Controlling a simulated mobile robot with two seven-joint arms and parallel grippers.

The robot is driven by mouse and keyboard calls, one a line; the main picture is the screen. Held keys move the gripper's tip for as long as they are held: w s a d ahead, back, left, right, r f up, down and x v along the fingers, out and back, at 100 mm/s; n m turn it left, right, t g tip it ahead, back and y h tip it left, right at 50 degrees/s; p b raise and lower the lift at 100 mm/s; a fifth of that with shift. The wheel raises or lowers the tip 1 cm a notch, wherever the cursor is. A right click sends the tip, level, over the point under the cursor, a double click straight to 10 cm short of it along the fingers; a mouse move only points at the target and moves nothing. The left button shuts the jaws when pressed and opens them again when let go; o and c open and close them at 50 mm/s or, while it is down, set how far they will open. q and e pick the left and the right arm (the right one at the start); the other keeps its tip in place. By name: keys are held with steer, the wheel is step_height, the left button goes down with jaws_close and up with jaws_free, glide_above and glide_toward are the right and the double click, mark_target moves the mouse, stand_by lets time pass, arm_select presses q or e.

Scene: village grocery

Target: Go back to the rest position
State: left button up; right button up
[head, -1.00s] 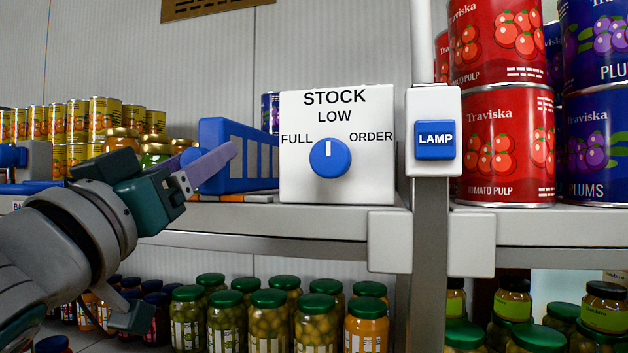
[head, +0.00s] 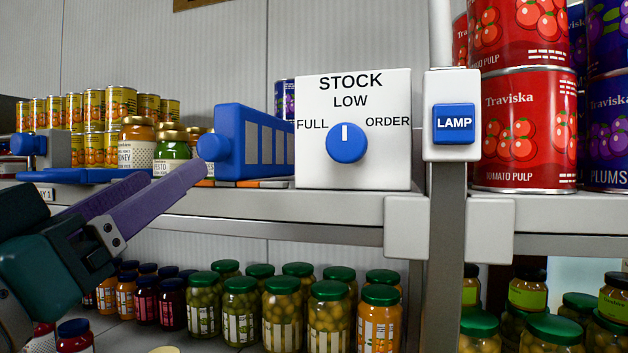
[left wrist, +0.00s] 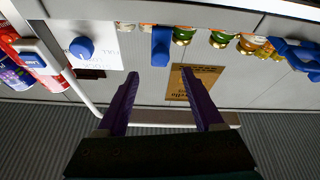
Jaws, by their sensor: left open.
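My left gripper (head: 162,182), with purple fingers and a dark green body, is at the left of the head view, in front of the upper shelf. It is open, with nothing between its fingers. In the left wrist view its two fingers (left wrist: 159,74) stand apart, pointing towards the shelf goods. My right gripper is in neither view.
A white STOCK panel (head: 385,160) has a blue knob (head: 346,143) with its mark pointing at LOW. Left of it is a blue slotted part (head: 230,150). A blue LAMP button (head: 454,124) is on the post. Jars (head: 240,305) fill the lower shelf.

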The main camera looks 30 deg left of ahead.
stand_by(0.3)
arm_select(q)
step_height(320, 180, down, 17)
steer(key=d+m+g+h+p, duration=0.1)
steer(key=d+g+h, duration=0.1)
steer(key=g, duration=0.8)
steer(key=s+d+f+m+g+h, duration=0.4)
steer(key=s+d+f+m+g, duration=0.2)
steer(key=s+f, duration=0.4)
steer(key=shift+s+d+g+p, duration=0.45)
steer(key=shift+s+d+g, duration=0.15)
steer(key=shift+s+g, duration=0.5)
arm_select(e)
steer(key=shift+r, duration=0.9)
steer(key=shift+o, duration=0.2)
